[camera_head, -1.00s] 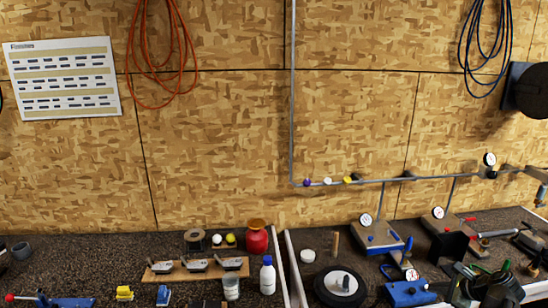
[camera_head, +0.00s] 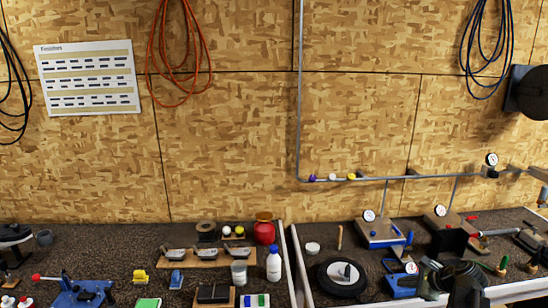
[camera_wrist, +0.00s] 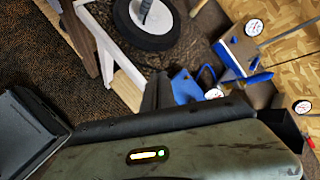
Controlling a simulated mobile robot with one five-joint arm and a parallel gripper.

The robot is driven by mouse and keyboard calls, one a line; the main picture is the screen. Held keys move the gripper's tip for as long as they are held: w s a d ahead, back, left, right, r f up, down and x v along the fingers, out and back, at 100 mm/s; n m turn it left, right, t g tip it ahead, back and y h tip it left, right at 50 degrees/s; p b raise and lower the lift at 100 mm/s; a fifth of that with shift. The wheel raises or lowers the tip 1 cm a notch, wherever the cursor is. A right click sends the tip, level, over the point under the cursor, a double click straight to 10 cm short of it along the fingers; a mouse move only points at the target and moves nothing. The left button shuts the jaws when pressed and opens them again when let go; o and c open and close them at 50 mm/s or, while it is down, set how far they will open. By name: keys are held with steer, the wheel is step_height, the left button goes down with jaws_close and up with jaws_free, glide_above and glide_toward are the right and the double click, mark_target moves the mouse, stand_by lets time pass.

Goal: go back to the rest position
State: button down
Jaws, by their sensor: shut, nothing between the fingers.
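My gripper (camera_wrist: 157,92) shows in the wrist view as dark fingers above its worn olive-grey housing, which carries a lit yellow and green indicator. The fingers are shut with nothing held. They point over the bench, near a blue gauge fixture and a black round disc. In the head view, a dark shape at the bottom right, in front of the bench fixtures, appears to be my arm's end; its fingertips cannot be made out there.
A black disc (camera_head: 326,290), a blue gauge fixture (camera_head: 402,286) and a blue-based gauge stand (camera_head: 380,233) crowd the right bench. A white bottle (camera_head: 273,266) and red jar (camera_head: 264,234) stand left of the white divider (camera_head: 297,262). Open air lies above the bench.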

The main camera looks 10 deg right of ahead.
steer(key=w+a+f+n+g+y, duration=0.1)
steer(key=w+a+n, duration=0.3)
steer(key=a, duration=1)
steer(key=s+a+f+n+g, duration=0.1)
steer(key=a+n, duration=0.2)
steer(key=a, duration=0.5)
steer(key=a+f+n+g, duration=0.2)
steer(key=a+n, duration=0.1)
steer(key=a, duration=0.6)
steer(key=s+a+f+n+g, duration=0.1)
steer(key=a+n, duration=0.3)
steer(key=a, duration=0.4)
steer(key=shift+s+a+f+g+h, duration=0.15)
steer(key=shift+s+f+g+h, duration=0.2)
steer(key=shift+g, duration=0.35)
steer(key=s+d+f+n+g+h, duration=0.1)
steer(key=s+d+n+g+h, duration=0.1)
steer(key=s+n, duration=0.4)
steer(key=n+h, duration=0.1)
steer(key=n, duration=0.2)
steer(key=shift+d+f, duration=0.25)
steer(key=shift+d, duration=0.15)
